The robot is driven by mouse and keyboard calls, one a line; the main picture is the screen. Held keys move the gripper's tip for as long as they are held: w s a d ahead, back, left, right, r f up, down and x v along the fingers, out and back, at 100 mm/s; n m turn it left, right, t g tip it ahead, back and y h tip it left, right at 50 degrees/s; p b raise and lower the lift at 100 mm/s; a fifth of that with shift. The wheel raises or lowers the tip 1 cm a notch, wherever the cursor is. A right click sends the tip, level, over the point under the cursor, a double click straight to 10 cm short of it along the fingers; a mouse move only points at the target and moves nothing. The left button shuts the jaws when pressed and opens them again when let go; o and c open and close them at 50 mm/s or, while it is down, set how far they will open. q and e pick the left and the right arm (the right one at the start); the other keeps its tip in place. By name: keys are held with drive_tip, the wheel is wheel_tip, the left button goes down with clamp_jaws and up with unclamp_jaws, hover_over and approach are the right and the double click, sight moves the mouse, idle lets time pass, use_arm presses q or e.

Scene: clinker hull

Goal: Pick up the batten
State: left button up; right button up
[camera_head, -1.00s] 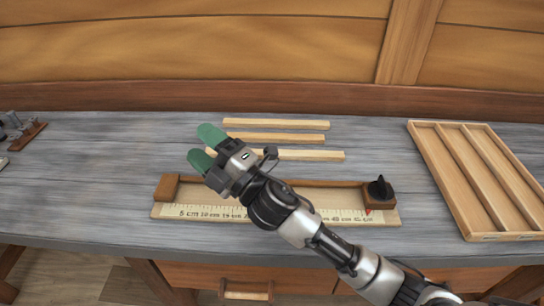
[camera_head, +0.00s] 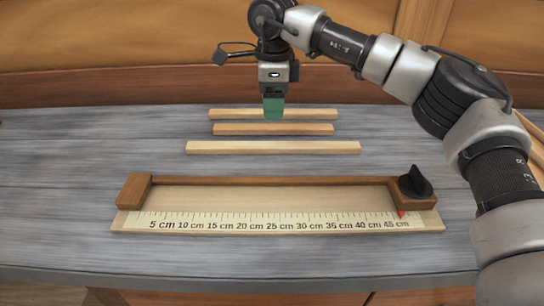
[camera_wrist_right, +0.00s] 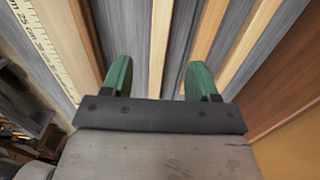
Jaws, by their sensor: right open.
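Three pale wooden battens lie parallel on the grey bench: a far one (camera_head: 312,114), a middle one (camera_head: 234,129) and a near one (camera_head: 273,148), which looks longest. My right gripper (camera_head: 273,116), with green fingers pointing down, is over the battens and hides part of the far one. In the right wrist view the gripper (camera_wrist_right: 159,72) is open and empty, its fingers apart. The near batten (camera_wrist_right: 160,35) runs through the gap between them, below the fingertips. The middle batten (camera_wrist_right: 206,30) and far batten (camera_wrist_right: 250,35) show to the right. My left gripper is not in view.
A measuring board (camera_head: 270,195) with a centimetre scale, a brown back rail, end blocks and a black knob (camera_head: 414,183) stands in front of the battens. A wooden tray (camera_head: 533,135) is partly hidden behind my right arm. The bench's left side is clear.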

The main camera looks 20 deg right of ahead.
sight(273, 144)
wheel_tip(273, 144, down, 10)
drive_tip(key=shift+f, duration=0.25)
idle(0.3)
drive_tip(key=c, duration=1)
drive_tip(key=shift+c, duration=0.2)
drive_tip(key=shift+r, duration=0.15)
